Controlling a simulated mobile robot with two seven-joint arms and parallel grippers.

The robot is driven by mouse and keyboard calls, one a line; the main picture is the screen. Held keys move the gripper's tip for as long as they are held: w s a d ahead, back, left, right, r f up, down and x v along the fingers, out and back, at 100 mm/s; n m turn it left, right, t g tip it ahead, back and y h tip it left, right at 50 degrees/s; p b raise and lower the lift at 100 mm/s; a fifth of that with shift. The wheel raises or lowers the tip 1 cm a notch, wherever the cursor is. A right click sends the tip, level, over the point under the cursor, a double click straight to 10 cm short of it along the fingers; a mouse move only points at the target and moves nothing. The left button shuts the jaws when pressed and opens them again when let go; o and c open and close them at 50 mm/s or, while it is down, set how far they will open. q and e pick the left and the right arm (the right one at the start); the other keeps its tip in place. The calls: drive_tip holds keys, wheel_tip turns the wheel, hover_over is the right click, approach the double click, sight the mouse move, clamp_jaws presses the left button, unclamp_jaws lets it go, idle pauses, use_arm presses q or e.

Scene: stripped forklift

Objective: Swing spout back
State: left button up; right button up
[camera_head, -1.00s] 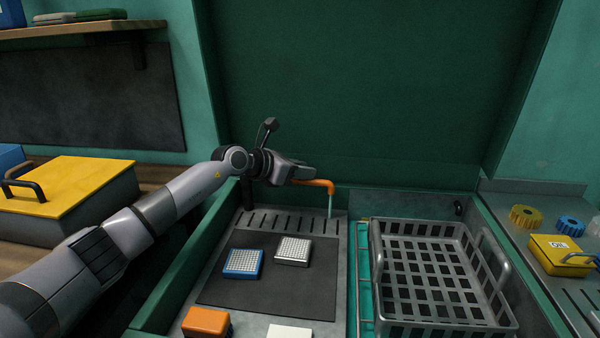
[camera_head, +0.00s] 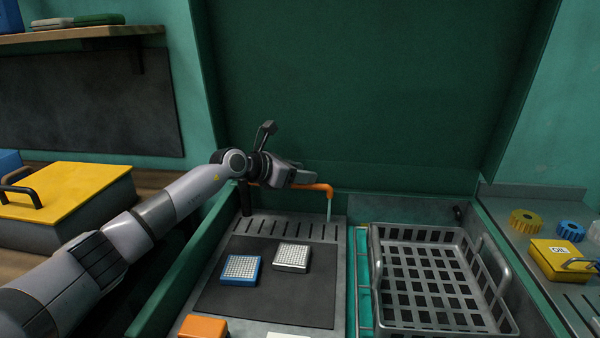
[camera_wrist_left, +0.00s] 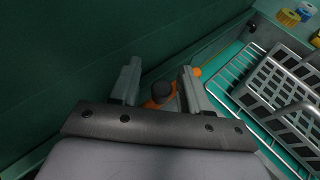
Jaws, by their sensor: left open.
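The orange spout (camera_head: 322,187) stands at the back of the sink station, its bent end over the drain slots with a pale stream or tip hanging below it. My left gripper (camera_head: 308,178) is at the spout, just behind and above its pipe. In the left wrist view, my left gripper (camera_wrist_left: 160,82) is open, its two fingers apart. The spout's dark cap and orange body (camera_wrist_left: 160,93) show between and below the fingers. I cannot tell whether either finger touches it. My right gripper is in no view.
A grey wire basket (camera_head: 440,285) sits right of the dark mat (camera_head: 225,290), which holds blue and grey brush-like blocks. The green back panel (camera_head: 360,90) rises close behind my gripper. A yellow-lidded box (camera_head: 65,190) stands at left.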

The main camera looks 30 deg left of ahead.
use_arm(q)
drive_tip(key=v, duration=0.7)
idle(0.6)
